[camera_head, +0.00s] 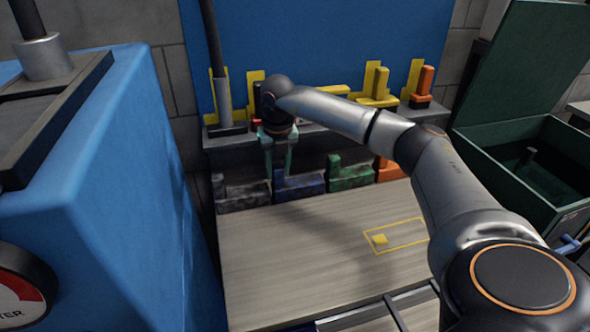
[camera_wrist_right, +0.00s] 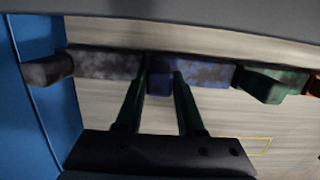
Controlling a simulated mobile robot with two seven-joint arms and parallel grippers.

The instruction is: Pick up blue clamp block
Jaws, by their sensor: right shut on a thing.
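The blue clamp block (camera_head: 303,183) stands at the back of the wooden table, between a dark grey block (camera_head: 243,194) and a green block (camera_head: 349,176). My right gripper (camera_head: 279,172) reaches down from above with its two green fingers at the left part of the blue block. In the right wrist view, the blue block (camera_wrist_right: 208,73) lies at the fingertips of the gripper (camera_wrist_right: 160,76), and the gripper is shut on it. The block appears to be still in the row. My left gripper is not in view.
An orange block (camera_head: 388,169) ends the row. A shelf with yellow holders (camera_head: 376,90) stands behind. A blue machine (camera_head: 110,190) is left, a green crate (camera_head: 525,170) right.

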